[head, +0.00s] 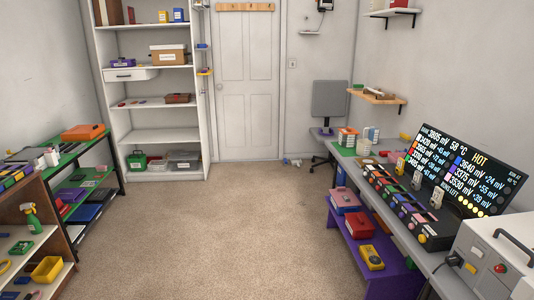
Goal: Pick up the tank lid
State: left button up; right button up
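I cannot make out a tank or a tank lid for certain in the head view. Many small items stand on the shelves and the benches, too small to tell apart. Neither of my grippers is in view.
Beige carpet (230,240) lies clear up to the white door (245,110). A white shelf unit (150,184) stands back left, a green-topped rack (98,146) and wooden shelf (62,225) at left. At right are a grey bench (447,275), a display (465,165), a purple stand (395,280) and a chair (328,100).

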aim_at(348, 131)
jog(key=i+z, duration=0.1)
jog(key=i, duration=1.15)
jog(key=i+j, duration=0.2)
jog(key=i, duration=1.05)
jog(key=l+z, duration=0.05)
